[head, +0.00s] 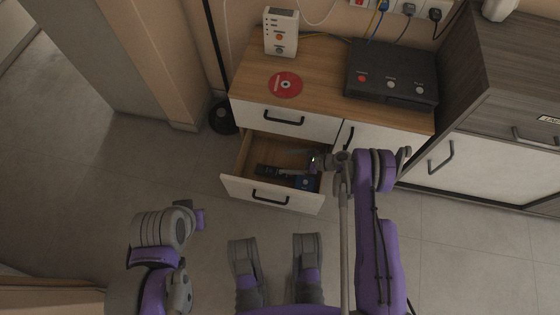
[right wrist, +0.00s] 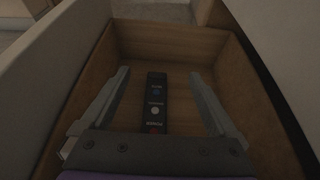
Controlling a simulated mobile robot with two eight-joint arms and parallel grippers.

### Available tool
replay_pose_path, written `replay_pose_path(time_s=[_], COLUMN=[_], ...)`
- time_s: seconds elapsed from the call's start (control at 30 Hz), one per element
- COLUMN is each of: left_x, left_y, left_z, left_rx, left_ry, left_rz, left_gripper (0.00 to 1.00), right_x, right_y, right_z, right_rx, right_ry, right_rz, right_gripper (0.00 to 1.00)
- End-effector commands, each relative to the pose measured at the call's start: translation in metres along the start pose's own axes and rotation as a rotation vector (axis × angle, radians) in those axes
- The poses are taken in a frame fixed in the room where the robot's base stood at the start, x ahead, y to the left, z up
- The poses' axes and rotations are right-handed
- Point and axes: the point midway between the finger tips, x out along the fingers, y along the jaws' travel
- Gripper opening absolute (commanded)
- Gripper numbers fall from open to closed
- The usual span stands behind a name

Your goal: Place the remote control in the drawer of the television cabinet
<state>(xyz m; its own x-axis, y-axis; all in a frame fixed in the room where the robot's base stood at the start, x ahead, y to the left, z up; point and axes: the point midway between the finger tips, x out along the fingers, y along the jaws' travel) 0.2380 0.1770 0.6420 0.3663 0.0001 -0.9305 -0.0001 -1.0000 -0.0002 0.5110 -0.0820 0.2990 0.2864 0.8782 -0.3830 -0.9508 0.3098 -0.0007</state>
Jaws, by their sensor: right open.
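The television cabinet (head: 254,80) has a wooden top and white fronts. Its lower left drawer (head: 240,188) is pulled out. In the right wrist view the remote control (right wrist: 156,102), black with a few coloured buttons, lies on the floor of the drawer (right wrist: 205,45). My right gripper (head: 278,176) reaches down into the drawer. In the right wrist view my right gripper (right wrist: 158,74) is open, with one finger on each side of the remote and gaps to both. In the head view the gripper partly hides the remote. My left arm is at the lower left; its fingers do not show.
On the cabinet top are a black box (head: 392,75), a white device (head: 281,32) and a red disc (head: 285,84). A dark wood cabinet (head: 500,90) stands at the right. A black pole (head: 215,50) rises beside the drawer. The floor at the left is clear.

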Motion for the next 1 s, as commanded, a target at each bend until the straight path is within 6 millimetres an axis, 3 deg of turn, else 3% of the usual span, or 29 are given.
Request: replay_pose_path(time_s=[0.03,0.2,0.4,1.0], left_x=[-0.003,-0.009,-0.012,-0.012], left_y=[0.0,0.0,0.0,0.0], left_z=[-0.001,-0.002,-0.002,-0.002], left_rx=[0.0,0.0,0.0,0.0], left_ry=[0.0,0.0,0.0,0.0], left_rz=[0.0,0.0,0.0,0.0], left_gripper=[0.0,0.0,0.0,0.0], right_x=[-0.015,-0.05,-0.074,-0.079], right_y=[-0.001,0.0,0.0,-0.001], right_z=[0.001,0.001,0.0,0.002], right_rx=[0.002,0.001,0.001,-0.004], right_ry=[0.001,0.0,0.0,0.003], right_rz=[-0.003,-0.002,-0.001,0.001], right_gripper=[0.94,0.94,0.94,0.94])
